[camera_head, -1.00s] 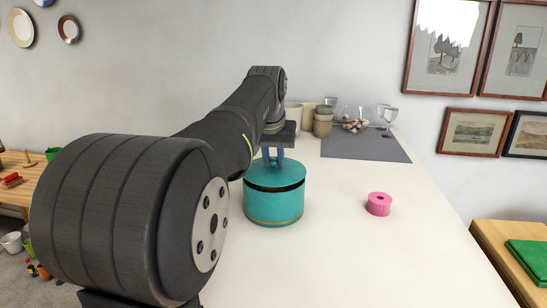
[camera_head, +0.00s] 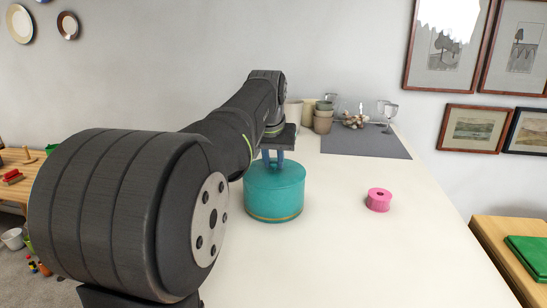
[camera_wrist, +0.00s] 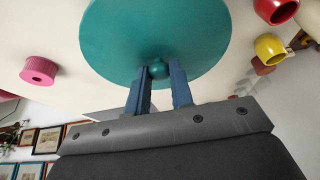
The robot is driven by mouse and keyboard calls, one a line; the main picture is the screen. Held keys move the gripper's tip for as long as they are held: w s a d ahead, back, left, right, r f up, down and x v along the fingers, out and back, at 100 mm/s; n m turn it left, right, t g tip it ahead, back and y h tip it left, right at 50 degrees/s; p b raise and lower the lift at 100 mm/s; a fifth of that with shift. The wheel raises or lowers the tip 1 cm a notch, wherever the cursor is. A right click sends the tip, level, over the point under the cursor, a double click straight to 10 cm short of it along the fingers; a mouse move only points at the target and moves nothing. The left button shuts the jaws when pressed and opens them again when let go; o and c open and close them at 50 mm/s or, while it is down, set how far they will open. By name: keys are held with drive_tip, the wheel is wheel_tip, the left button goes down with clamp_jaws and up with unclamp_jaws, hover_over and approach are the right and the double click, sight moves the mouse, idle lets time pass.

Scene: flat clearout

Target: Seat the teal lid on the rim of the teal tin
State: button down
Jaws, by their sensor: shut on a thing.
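The teal tin (camera_head: 273,206) stands upright on the white table, in front of my gripper. The teal lid (camera_head: 291,173) lies level on top of it, with no gap showing between lid and tin on the near side. The far side of the rim is hidden. My gripper (camera_head: 273,159) points down at the lid from above. In the wrist view its blue fingers (camera_wrist: 158,73) are shut on the round teal knob at the centre of the lid (camera_wrist: 150,30). The lid hides the tin in that view.
A pink spool (camera_head: 378,200) stands on the table to the right of the tin. A grey mat (camera_head: 365,144), beige cups (camera_head: 323,122) and a glass (camera_head: 388,115) are at the back. Red (camera_wrist: 276,10) and yellow (camera_wrist: 270,47) cups show in the wrist view. The front right is clear.

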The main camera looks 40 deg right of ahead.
drive_tip(key=c, duration=1.2)
unclamp_jaws()
drive_tip(key=shift+f, duration=0.1)
drive_tip(key=v, duration=1.7)
drive_tip(key=shift+r, duration=0.25)
drive_tip(key=shift+f, duration=0.1)
drive_tip(key=x, duration=1.7)
drive_tip(key=shift+f, duration=0.1)
drive_tip(key=shift+r, duration=0.2)
